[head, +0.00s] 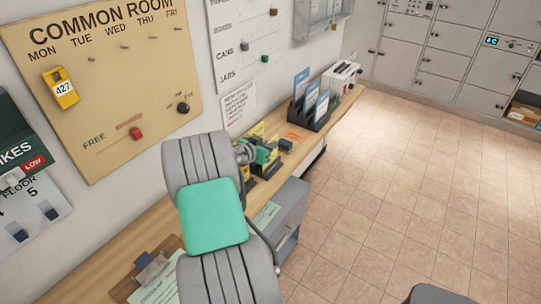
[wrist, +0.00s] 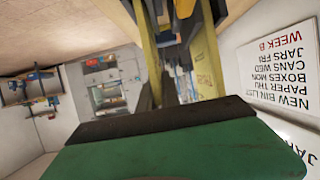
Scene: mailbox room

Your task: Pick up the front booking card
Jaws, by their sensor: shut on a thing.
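A black rack (head: 324,121) on the bench holds upright cards with blue and white faces, including a booking card (head: 309,97). My gripper (head: 270,152) is over the bench, to the left of the rack and apart from it in the head view. My wrist and forearm hide part of the bench.
A clipboard (head: 156,283) lies at the bench's near end. A white machine (head: 341,80) stands beyond the rack. A grey cabinet (head: 287,215) is under the bench edge. The wall carries boards and a bin list (head: 238,106).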

